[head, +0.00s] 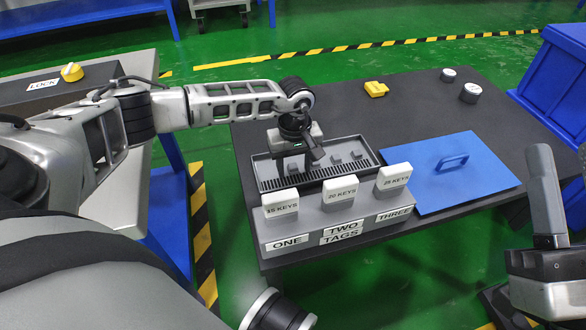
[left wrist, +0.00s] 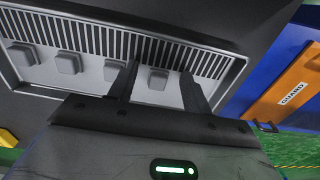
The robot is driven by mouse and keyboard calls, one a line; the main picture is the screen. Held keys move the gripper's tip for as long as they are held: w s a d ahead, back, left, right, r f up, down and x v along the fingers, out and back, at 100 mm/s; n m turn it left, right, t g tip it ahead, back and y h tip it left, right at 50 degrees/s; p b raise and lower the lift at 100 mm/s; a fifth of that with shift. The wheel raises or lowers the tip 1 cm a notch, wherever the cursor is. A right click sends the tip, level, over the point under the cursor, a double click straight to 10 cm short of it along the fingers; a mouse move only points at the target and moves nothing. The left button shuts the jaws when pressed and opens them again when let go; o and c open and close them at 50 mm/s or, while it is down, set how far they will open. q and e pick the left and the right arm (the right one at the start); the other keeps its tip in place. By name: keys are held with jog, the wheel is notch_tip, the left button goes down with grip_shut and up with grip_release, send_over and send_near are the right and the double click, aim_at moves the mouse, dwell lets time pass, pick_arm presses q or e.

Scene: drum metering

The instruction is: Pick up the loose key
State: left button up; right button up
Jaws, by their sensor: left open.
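Several small grey key-like blocks stand in the dark slotted tray (head: 262,172) on the table; which one is loose I cannot tell. My left gripper (head: 296,160) is open above the tray and hides part of it. In the left wrist view, its two fingers (left wrist: 158,88) point into the tray, on either side of a grey block (left wrist: 158,78). That block looks untouched, though the depth is hard to judge. Other blocks (left wrist: 68,62) stand in a row to the left.
A stand (head: 300,222) with white key-count cards is in front of the tray. A blue plate with a handle (head: 430,192) lies to the right. Behind are a yellow block (head: 375,89) and two round weights (head: 470,93). A blue crate (head: 555,85) is at right.

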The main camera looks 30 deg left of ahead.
pick_arm(q)
jog(key=c, duration=1.1)
jog(key=shift+o, duration=0.2)
